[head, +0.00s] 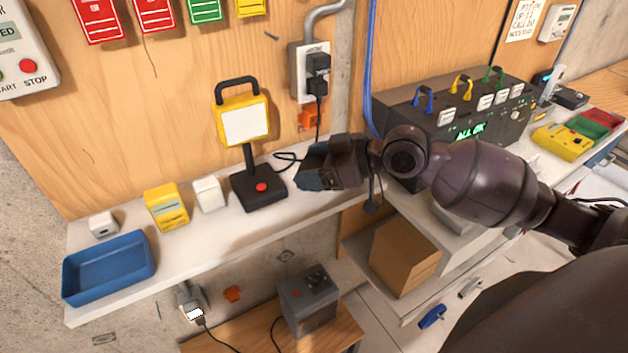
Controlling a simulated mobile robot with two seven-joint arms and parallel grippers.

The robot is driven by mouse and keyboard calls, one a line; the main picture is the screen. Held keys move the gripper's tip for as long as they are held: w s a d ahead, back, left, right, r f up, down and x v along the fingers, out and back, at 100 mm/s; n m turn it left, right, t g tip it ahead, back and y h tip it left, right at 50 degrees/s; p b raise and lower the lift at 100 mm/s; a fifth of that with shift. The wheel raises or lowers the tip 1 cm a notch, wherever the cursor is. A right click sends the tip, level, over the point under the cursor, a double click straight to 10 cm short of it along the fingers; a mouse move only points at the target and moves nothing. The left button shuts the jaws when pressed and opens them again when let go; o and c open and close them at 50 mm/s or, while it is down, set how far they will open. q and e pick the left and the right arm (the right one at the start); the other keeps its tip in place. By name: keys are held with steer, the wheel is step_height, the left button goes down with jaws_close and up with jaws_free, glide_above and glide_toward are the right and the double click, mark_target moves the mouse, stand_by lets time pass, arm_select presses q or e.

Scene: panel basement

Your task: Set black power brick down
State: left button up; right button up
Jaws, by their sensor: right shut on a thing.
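My right gripper (326,172) reaches in from the right and is shut. It is over the right part of the white shelf (225,225), just right of the yellow work lamp (243,118) and its black base (258,188). The black power brick is hard to tell from the dark fingers; the dark, blue-tinged block at their tip (309,178) looks like it. Whether it touches the shelf is not clear. A black cable (288,157) runs between the lamp base and the gripper. My left gripper is not in view.
A blue tray (110,292), a yellow box (166,206) and white boxes stand on the shelf to the left. A black outlet plug (318,75) is on the wall. A control box (450,115) is behind my right arm. A small black piece (373,204) hangs below my wrist.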

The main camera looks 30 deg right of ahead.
steer(key=shift+f, duration=1.9)
steer(key=shift+f, duration=0.1)
steer(key=o, duration=1)
steer(key=shift+c, duration=0.2)
